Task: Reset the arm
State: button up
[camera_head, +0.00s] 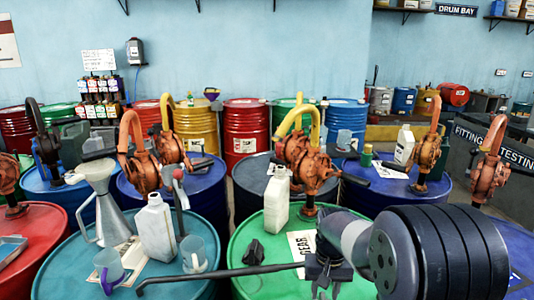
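My arm (420,252) reaches in from the lower right, with black ringed joints and a grey wrist. My gripper (325,289) is at the bottom edge, over the front of the green drum (262,236). It is small, dark and partly cut off, so I cannot tell whether it is open or shut. A long thin dark rod (215,273) with a bent left end runs across the front to the gripper area. I cannot tell whether it is held or passes beside the gripper.
Another white jug (277,200) and a small black object (253,252) are on the green drum. Orange rotary pumps (308,165) rise from several drums.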

notch_tip(320, 180, down, 3)
jog(key=shift+r, duration=0.15)
jog(key=shift+n, duration=1)
jog(key=shift+r, duration=0.1)
